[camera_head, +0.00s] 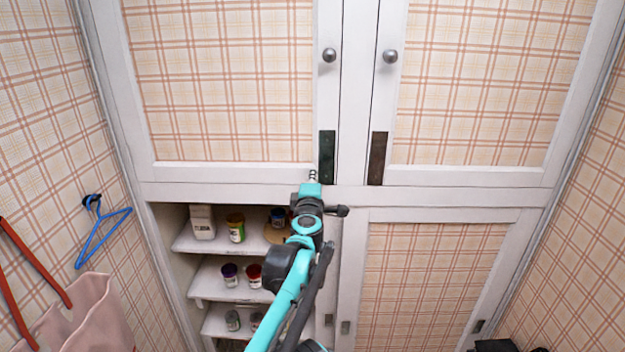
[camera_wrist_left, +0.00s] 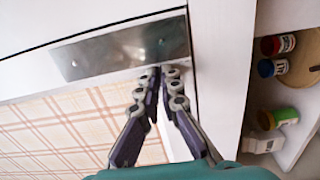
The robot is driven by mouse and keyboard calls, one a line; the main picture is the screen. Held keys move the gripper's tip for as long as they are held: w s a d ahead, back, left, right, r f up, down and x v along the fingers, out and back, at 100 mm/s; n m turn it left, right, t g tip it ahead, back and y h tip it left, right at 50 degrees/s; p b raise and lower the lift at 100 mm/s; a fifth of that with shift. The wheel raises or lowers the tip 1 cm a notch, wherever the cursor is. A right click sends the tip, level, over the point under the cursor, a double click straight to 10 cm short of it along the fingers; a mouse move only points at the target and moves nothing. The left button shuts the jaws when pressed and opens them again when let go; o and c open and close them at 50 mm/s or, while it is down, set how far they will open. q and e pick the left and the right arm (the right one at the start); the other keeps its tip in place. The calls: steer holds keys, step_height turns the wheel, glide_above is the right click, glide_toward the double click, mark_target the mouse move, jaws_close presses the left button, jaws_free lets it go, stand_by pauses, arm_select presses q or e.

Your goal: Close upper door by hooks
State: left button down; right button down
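The left upper cabinet door (camera_head: 225,80) is a white frame with a plaid panel, on the side of the blue hanger and its hook (camera_head: 91,199). It looks shut or nearly flush with the front; I cannot tell if a small gap remains. It has a round knob (camera_head: 329,55) and a dark metal plate (camera_head: 327,157). My left gripper (camera_head: 313,176) is at the door's lower right corner, just below the plate. In the left wrist view its fingertips (camera_wrist_left: 162,76) are together, empty, beside the plate (camera_wrist_left: 120,50). Contact with the door cannot be told. My right gripper is not visible.
The right upper door (camera_head: 480,80) and lower right door (camera_head: 430,285) look shut. Below the left upper door, open shelves (camera_head: 210,246) hold several jars. A pink bag (camera_head: 85,315) hangs at the lower left. Dark items (camera_head: 492,346) show at the bottom right edge.

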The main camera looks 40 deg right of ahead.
arm_select(q)
steer(key=shift+w+r, duration=0.15)
steer(key=shift+r, duration=0.15)
steer(key=shift+r, duration=0.1)
